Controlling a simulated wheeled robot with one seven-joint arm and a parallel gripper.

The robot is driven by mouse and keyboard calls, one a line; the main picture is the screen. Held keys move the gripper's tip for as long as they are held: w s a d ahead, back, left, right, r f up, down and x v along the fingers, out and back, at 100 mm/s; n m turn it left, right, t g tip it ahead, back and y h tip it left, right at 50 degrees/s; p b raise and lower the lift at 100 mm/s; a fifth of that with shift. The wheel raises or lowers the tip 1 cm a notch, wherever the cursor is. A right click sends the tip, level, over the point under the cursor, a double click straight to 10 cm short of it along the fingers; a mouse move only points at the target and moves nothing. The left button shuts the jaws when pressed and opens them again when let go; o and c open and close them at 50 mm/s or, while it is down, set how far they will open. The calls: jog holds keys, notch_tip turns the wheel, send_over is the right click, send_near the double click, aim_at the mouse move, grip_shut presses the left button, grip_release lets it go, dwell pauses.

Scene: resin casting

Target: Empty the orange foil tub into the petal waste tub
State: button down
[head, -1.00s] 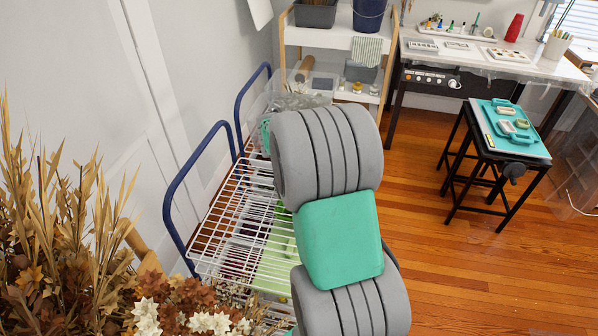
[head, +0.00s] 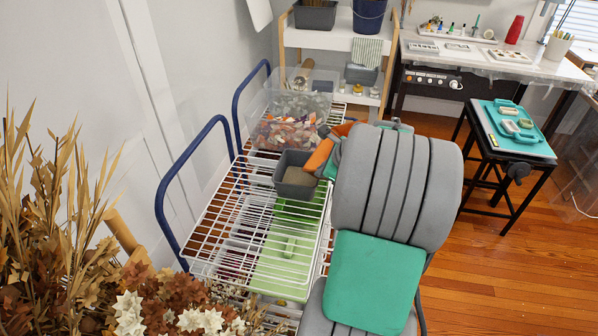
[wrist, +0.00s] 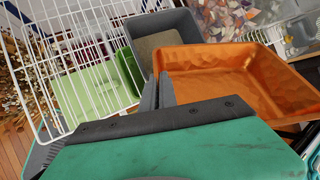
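The orange foil tub (wrist: 225,80) is in the wrist view, to the right of my gripper's fingertips (wrist: 158,88). The dark fingers are close together on its near left wall, one at each side of the rim. I see its bare orange floor and no contents. In the head view the orange foil tub (head: 319,155) shows only in part, behind my arm, above the rack. The petal waste tub (head: 262,147) is a clear tub of orange, white and purple flakes on the rack. Its flakes also show at the top of the wrist view (wrist: 222,15).
A grey tub (head: 296,190) with tan contents stands on the white wire rack (head: 215,235), close to the orange tub. Another clear tub (head: 301,103) with greyish contents is behind. Blue rack handles (head: 165,190) rise at left. Dried flowers (head: 60,250) fill the lower left.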

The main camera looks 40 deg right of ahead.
jog(key=t, duration=0.1)
jog(key=y, duration=0.1)
jog(key=m+t+y+p, duration=0.1)
jog(key=shift+s+d+f+t, duration=0.3)
jog(key=shift+d+f, duration=0.05)
jog(key=shift+f, duration=0.05)
jog(key=shift+r+t+y+p, duration=0.4)
jog(key=shift+t+p, duration=0.1)
jog(key=shift+t, duration=0.3)
jog(key=shift+w+d+f, duration=0.1)
jog(key=shift+w+f, duration=0.05)
jog(key=shift+a, duration=0.2)
jog(key=shift+a+r, duration=0.1)
jog(key=shift+r, duration=0.2)
jog(key=shift+r+p, duration=0.75)
jog(key=shift+p, duration=0.3)
jog(key=shift+r+p, duration=0.6)
jog(key=shift+p, duration=0.25)
jog(key=shift+f, duration=0.15)
